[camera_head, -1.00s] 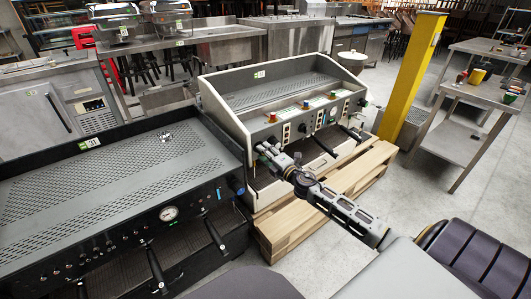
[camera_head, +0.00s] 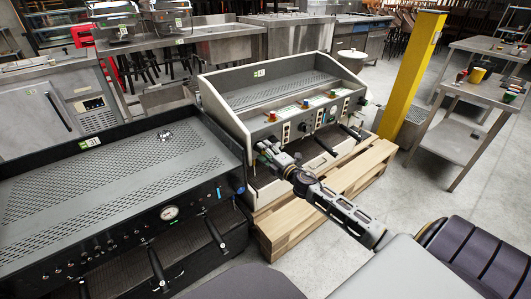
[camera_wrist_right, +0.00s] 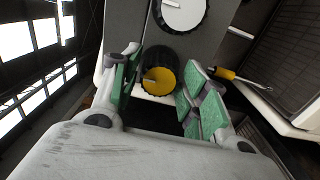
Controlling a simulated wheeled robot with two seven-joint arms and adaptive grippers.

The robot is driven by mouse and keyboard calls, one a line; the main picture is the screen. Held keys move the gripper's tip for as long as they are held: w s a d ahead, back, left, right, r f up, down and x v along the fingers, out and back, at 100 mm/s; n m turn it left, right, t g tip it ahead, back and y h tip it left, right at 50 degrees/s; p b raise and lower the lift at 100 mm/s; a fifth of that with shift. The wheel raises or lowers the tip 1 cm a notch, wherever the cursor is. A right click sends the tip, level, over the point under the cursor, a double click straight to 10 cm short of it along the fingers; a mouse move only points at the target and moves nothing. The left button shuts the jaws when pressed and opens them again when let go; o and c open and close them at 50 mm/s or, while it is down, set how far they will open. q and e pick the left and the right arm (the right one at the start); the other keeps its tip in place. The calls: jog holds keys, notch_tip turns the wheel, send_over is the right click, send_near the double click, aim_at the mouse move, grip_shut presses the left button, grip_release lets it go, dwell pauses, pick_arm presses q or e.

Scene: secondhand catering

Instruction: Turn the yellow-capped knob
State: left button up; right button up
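The yellow-capped knob (camera_wrist_right: 162,80) shows in the right wrist view as a dark ribbed knob with a yellow face and a pale pointer mark. My right gripper (camera_wrist_right: 157,88) has its green-padded fingers apart, one on each side of the knob. I cannot tell whether either pad touches. In the head view my right gripper (camera_head: 266,152) is at the left front of the cream-sided espresso machine (camera_head: 226,125) and hides the knob there. My left gripper is not in view.
A white-capped knob (camera_wrist_right: 182,12) sits just above the yellow one. A black espresso machine (camera_head: 100,190) stands at left, a wooden pallet (camera_head: 285,226) below, and a yellow post (camera_head: 410,75) at right.

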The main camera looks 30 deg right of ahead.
jog(key=shift+s, duration=0.15)
jog(key=s, duration=1.1)
jog(key=shift+s+d, duration=0.35)
jog(key=shift+d, duration=0.1)
dwell(0.5)
jog(key=shift+d, duration=0.1)
dwell(0.6)
